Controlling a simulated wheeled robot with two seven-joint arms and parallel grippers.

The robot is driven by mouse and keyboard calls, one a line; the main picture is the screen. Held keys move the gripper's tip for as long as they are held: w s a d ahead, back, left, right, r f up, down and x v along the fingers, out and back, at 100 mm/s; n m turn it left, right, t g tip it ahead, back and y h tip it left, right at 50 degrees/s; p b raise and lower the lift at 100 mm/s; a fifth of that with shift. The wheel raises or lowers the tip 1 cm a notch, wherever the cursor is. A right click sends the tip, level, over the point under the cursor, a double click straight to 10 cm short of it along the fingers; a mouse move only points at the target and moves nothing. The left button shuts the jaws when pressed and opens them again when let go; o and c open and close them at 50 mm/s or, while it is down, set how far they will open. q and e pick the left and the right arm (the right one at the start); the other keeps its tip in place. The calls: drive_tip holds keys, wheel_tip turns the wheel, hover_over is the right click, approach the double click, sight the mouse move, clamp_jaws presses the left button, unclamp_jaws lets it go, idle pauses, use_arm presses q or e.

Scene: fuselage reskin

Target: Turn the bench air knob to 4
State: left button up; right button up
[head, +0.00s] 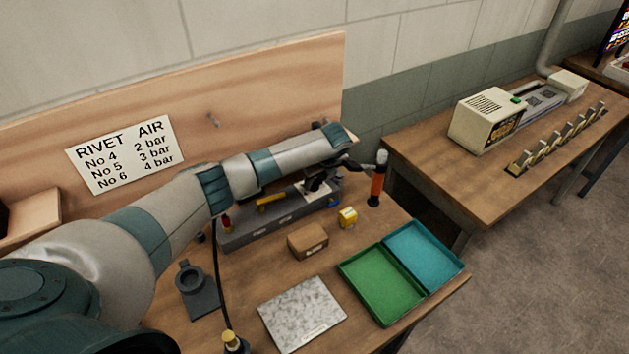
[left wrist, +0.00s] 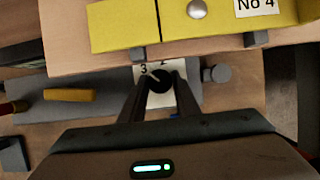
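The air knob (left wrist: 160,82) is a small dark round knob on a white dial plate (left wrist: 150,72) in the left wrist view. A pale pointer mark on it leans up and left towards the "3"; a "2" shows at its upper right. My left gripper (left wrist: 161,84) has one finger on each side of the knob, which fills the gap between the tips. In the head view the left gripper (head: 325,182) is over the grey bench unit (head: 265,232), and the knob is hidden. The sign (head: 125,155) reads No 4 2 bar, No 5 3 bar, No 6 4 bar.
An orange-handled tool (head: 377,188) stands right of the gripper. A brown block (head: 308,241), green tray (head: 380,287) and blue tray (head: 425,255) are in front.

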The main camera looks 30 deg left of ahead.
use_arm(q)
drive_tip(key=shift+d+n, duration=0.1)
drive_tip(key=shift+n, duration=0.3)
drive_tip(key=shift+w+n+g, duration=0.15)
drive_tip(key=shift+n+g, duration=0.35)
drive_tip(key=shift+n, duration=0.3)
drive_tip(key=shift+n+g, duration=0.3)
drive_tip(key=shift+n, duration=0.5)
drive_tip(key=shift+w+n+g+b, duration=0.1)
drive_tip(key=shift+n+g+b, duration=0.5)
drive_tip(key=shift+n, duration=0.6)
drive_tip(key=shift+w+n+g+b, duration=0.1)
drive_tip(key=shift+n+g+b, duration=0.2)
drive_tip(key=shift+n+b, duration=0.65)
drive_tip(key=shift+n, duration=0.35)
drive_tip(key=o, duration=1)
drive_tip(key=shift+r, duration=0.15)
drive_tip(key=shift+o, duration=0.2)
